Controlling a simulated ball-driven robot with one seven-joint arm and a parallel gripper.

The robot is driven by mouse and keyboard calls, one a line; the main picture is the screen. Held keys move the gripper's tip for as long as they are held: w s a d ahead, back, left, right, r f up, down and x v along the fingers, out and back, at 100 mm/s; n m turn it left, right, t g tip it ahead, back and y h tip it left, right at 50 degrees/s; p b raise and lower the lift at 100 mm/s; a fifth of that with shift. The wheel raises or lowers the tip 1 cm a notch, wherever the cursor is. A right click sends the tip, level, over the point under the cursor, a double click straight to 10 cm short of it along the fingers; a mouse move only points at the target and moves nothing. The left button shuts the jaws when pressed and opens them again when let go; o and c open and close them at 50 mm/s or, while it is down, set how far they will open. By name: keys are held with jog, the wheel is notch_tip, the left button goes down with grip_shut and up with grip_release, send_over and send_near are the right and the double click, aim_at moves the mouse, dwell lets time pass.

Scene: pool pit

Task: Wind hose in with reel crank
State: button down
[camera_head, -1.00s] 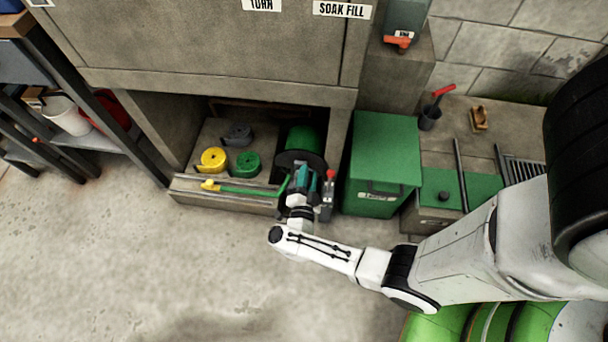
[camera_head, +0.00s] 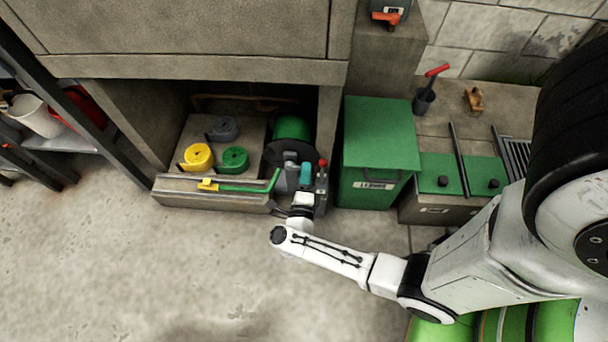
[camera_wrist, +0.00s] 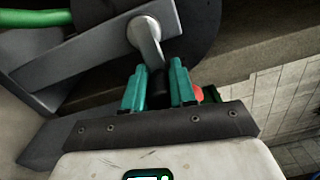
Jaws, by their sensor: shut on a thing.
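The hose reel (camera_head: 290,147), with a green drum and dark round flange, sits in the low recess at its right side. A green hose (camera_head: 247,189) with a yellow nozzle (camera_head: 207,185) runs along the front ledge to the reel. The hose also shows at the upper left of the wrist view (camera_wrist: 35,18). My gripper (camera_wrist: 158,85) has teal fingers on both sides of the dark crank handle (camera_wrist: 158,78) and is shut on it. The grey crank arm (camera_wrist: 150,42) rises from the handle to a round hub. In the head view my gripper (camera_head: 305,177) partly hides the crank.
A red-tipped upright piece (camera_head: 322,163) stands just right of the gripper. A green bin (camera_head: 380,145) is further right. Yellow (camera_head: 197,157), green (camera_head: 234,160) and grey (camera_head: 223,130) rolls sit inside the recess. The floor in front is clear.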

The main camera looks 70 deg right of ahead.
jog(key=m, duration=0.1)
jog(key=f+m+b, duration=0.1)
jog(key=m, duration=0.1)
jog(key=m+b, duration=0.1)
jog(key=shift+w+a+f+m, duration=0.1)
jog(key=shift+w+f+m, duration=0.2)
jog(key=shift+f, duration=0.05)
jog(key=m, duration=0.2)
jog(key=w+f+m, duration=0.1)
jog(key=m, duration=0.3)
jog(key=shift+w+a+f, duration=0.2)
jog(key=shift+a+f, duration=0.05)
jog(key=shift+f, duration=0.1)
jog(key=shift+m, duration=0.4)
jog(key=c, duration=0.9)
grip_release()
jog(key=shift+f, duration=0.1)
jog(key=shift+a, duration=0.1)
jog(key=v, duration=1)
jog(key=shift+s+a+p, duration=0.1)
jog(key=shift+a+p, duration=0.25)
jog(key=shift+p, duration=0.05)
